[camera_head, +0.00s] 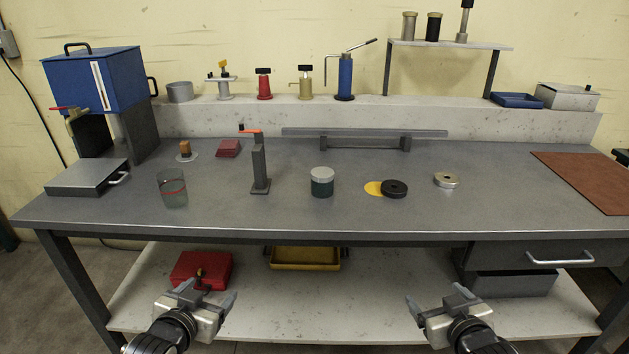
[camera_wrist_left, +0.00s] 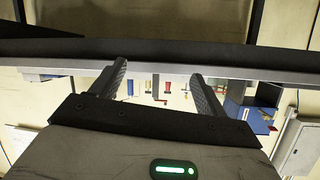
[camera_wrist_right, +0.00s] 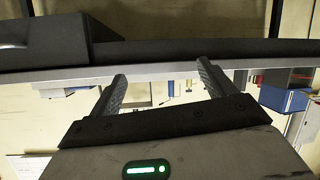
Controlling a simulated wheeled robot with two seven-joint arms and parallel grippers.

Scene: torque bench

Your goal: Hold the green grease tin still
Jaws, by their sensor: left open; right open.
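The green grease tin (camera_head: 322,187) stands upright near the middle of the bench top, with a pale grey lid on it. My left gripper (camera_head: 207,297) is open and empty, low in front of the bench and left of the tin. My right gripper (camera_head: 435,304) is open and empty, low in front of the bench and right of the tin. Both grippers are well apart from the tin. In the left wrist view my open left fingers (camera_wrist_left: 158,78) face the bench edge, and in the right wrist view my open right fingers (camera_wrist_right: 160,80) do too. I cannot make out the tin in the wrist views.
A dark upright post with a red lever (camera_head: 259,165) stands left of the tin. A black ring (camera_head: 394,189) beside a yellow disc and a metal ring (camera_head: 446,180) lie to its right. A glass (camera_head: 173,188) stands further left. The bench's front edge (camera_head: 330,236) lies between my grippers and the tin.

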